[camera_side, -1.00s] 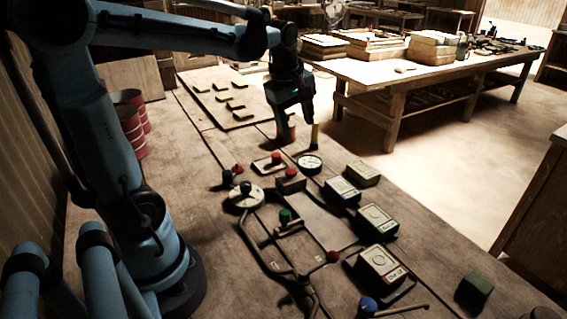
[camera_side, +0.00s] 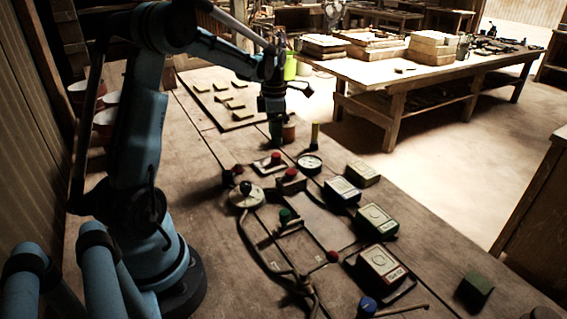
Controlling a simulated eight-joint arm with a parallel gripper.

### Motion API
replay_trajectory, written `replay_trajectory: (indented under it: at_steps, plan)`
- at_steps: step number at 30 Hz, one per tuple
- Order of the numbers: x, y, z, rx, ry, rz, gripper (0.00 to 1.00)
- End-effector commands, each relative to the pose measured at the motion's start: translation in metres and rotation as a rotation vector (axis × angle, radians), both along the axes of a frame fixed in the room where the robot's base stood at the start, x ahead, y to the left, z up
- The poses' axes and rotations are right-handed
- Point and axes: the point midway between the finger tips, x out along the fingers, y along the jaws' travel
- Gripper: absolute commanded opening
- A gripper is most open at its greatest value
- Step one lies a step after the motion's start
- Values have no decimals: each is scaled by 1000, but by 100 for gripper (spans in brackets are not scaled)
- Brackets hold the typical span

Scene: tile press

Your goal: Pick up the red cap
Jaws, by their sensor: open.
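Several small red tops show, and I cannot tell which one is the red cap. One red top (camera_side: 276,158) sits on a pale plate just below my gripper in the picture. Another red knob (camera_side: 291,173) sits on a brown block, and a red ball (camera_side: 332,256) lies nearer the camera. My gripper (camera_side: 276,143) points down, open, seen nearly edge-on, with nothing visible between its fingers. Its tips appear just above and behind the red top on the plate; the exact gap is unclear. A dull orange cylinder (camera_side: 289,132) stands right beside the fingers.
A round gauge (camera_side: 309,163), a yellow-topped post (camera_side: 315,136) and several boxes (camera_side: 378,258) stand to the right. A round base with a dark knob (camera_side: 246,196) and bent pipes lie in front. A board with tiles (camera_side: 243,118) lies behind.

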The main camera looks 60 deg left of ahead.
Motion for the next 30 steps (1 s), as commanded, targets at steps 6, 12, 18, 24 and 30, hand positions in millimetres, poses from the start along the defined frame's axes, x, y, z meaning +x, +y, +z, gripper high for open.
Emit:
replay_trajectory:
  at_steps: [6,12,18,24,30]
  plan:
    - [0,0,-15,0,0,-1,59]
    - [-2,1,-37,0,0,-1,59]
    - [-3,1,-61,1,-1,-2,59]
    - [-3,1,-66,1,-1,-2,59]
    - [-3,1,-66,1,-1,-2,46]
